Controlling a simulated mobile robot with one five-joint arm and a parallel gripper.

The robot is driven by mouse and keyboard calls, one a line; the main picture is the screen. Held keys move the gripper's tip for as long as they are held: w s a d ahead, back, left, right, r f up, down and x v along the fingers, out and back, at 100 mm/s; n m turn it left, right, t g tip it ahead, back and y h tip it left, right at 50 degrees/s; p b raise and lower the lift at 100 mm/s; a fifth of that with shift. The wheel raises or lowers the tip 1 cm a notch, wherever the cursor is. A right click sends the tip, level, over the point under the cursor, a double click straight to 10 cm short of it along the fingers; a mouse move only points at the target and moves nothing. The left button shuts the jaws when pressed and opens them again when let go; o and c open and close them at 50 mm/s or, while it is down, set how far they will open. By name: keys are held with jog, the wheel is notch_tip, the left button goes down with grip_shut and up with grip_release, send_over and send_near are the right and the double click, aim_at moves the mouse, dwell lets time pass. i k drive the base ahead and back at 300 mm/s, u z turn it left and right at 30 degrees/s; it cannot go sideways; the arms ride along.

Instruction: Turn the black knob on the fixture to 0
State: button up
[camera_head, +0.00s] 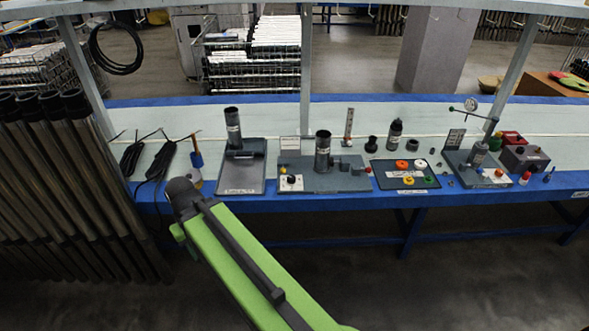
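The black knob (291,179) sits on a small white plate at the front left of the grey fixture (345,182). The knob is small here, and neither its pointer nor any scale marks can be read. A dark upright cylinder (323,150) stands on the same fixture, with a red part at its right end. My green arm reaches up from the bottom of the view. Its dark end (181,190) is at the table's front edge, left of the fixture and well apart from the knob. The fingers cannot be made out.
A grey tray with an upright cylinder (233,128) stands between my arm's end and the fixture. A dark mat with coloured rings (404,182) lies right of the fixture. A gauge stand (470,104) is farther right. Long tubes (75,180) are racked at the left.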

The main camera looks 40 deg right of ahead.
aim_at(292, 179)
jog(key=z, duration=0.65)
jog(key=i, duration=0.95)
jog(key=z, duration=0.65)
